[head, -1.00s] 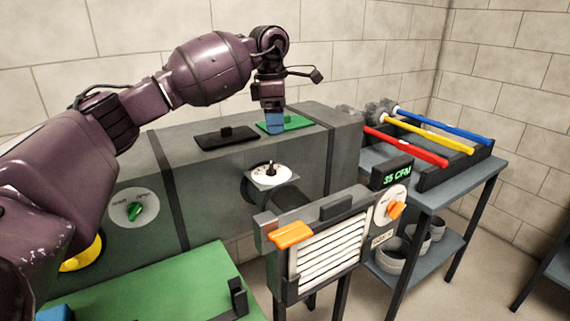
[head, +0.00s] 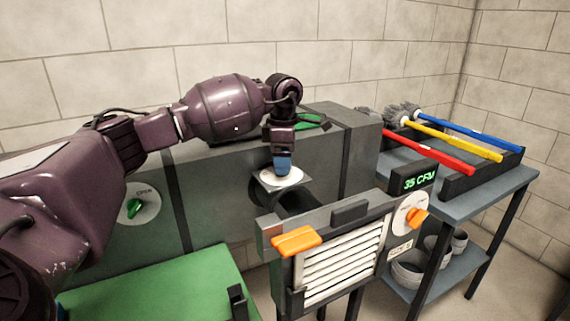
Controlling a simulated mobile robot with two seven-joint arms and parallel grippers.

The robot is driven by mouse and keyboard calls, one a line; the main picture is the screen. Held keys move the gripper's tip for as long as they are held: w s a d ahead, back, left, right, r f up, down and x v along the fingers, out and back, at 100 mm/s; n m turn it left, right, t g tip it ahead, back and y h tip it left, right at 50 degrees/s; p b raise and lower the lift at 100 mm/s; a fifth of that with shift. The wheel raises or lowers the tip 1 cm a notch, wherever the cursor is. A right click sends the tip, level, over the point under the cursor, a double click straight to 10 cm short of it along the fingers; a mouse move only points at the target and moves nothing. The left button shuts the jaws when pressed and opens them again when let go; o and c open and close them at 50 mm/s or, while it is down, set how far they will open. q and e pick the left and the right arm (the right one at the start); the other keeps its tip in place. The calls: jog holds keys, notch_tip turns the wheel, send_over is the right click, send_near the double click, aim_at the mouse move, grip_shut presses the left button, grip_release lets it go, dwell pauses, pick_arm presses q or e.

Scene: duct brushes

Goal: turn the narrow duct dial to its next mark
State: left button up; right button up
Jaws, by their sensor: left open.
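The narrow duct dial (head: 296,181) is a white disc on a small grey plate, on the short narrow duct between the big grey duct and the louvred box. My left gripper (head: 283,170) points down with its blue fingers right over the middle of this dial. It is open, and its fingers hide the dial's black knob and part of the marks. I cannot tell whether the fingers touch the knob. My right gripper is not in view.
The louvred box (head: 343,264) has an orange handle (head: 297,241), a dial with an orange knob (head: 418,216) and a display (head: 416,182) reading 35 CFM. A green-knobbed dial (head: 134,208) is at left. Red, yellow and blue brushes (head: 455,139) lie on the right table.

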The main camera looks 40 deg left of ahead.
pick_arm(q)
jog(key=shift+f, duration=0.4)
jog(key=c, duration=0.9)
